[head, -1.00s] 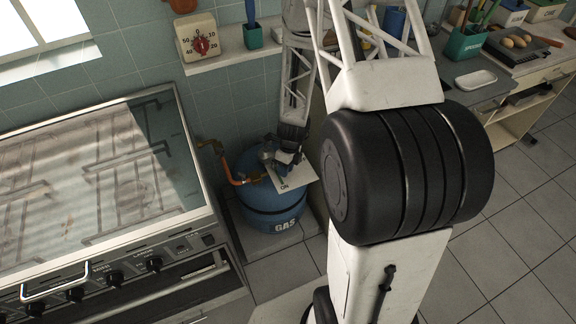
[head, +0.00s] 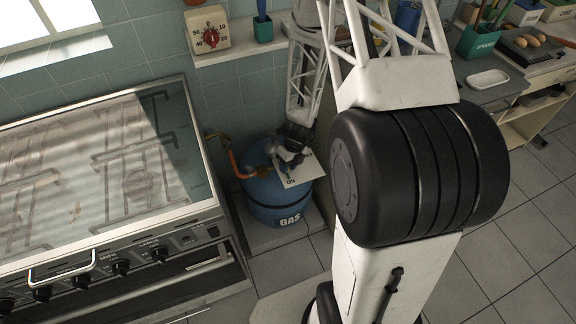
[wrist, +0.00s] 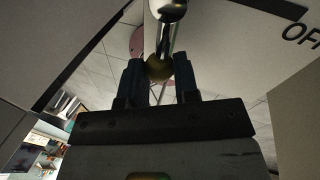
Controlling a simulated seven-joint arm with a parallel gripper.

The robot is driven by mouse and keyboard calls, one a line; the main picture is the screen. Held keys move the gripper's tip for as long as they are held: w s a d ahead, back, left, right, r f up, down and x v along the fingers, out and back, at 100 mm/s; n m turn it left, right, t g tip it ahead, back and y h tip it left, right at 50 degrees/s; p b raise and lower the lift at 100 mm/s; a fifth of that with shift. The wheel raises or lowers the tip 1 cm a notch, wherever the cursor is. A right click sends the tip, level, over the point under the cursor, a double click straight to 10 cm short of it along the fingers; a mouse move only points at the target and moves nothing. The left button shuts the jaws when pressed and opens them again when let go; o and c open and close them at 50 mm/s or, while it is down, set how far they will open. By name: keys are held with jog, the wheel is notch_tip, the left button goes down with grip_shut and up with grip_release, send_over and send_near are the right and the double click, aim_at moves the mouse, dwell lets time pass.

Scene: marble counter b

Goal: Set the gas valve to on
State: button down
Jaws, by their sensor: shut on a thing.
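The blue gas cylinder (head: 279,206) with a white GAS label stands on the floor against the tiled wall. A pale plate (head: 306,170) marked ON lies over its top. My gripper (head: 288,160) is down at the cylinder's top and hides most of the valve in the head view. In the wrist view my gripper (wrist: 159,76) is shut on the brass-coloured ball end of the valve lever (wrist: 159,67), whose shiny metal stem runs up between the fingers. The word OFF (wrist: 302,34) shows to the right of the lever there. The lever's exact angle is hard to tell.
An orange hose (head: 234,165) runs from a wall pipe to the cylinder. A stove (head: 120,265) with a glass lid stands close on the left. A shelf (head: 240,52) with a timer (head: 208,30) is above. My arm blocks the view to the cylinder's right.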

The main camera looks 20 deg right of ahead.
jog(key=c, duration=0.8)
grip_release()
jog(key=shift+c, duration=0.2)
jog(key=shift+r, duration=0.15)
jog(key=v, duration=0.7)
jog(key=shift+r, duration=0.3)
jog(key=shift+d, duration=0.15)
